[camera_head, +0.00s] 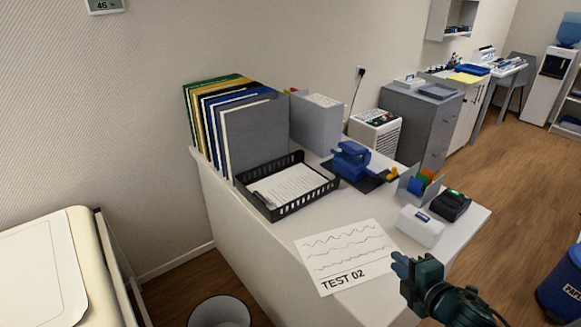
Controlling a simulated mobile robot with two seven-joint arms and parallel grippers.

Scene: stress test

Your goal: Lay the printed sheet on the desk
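A white printed sheet (345,256) with wavy traces and the words "TEST 02" shows over the near part of the white desk (278,236). It looks flat, but I cannot tell whether it fully rests on the top. My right gripper (400,263), dark teal with blue-tinted fingertips, is at the sheet's right edge. I cannot tell whether its fingers touch or pinch the paper, nor whether they are open. My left gripper is not in view. Another sheet (284,186) with text lies in a black tray (309,193) farther back on the desk.
Folders (255,135) stand behind the tray. A blue device (351,160) on a dark mat, a small white box (420,227), a black device (451,206) and a pen holder (413,185) occupy the right side. A bin (219,312) stands on the floor left of the desk.

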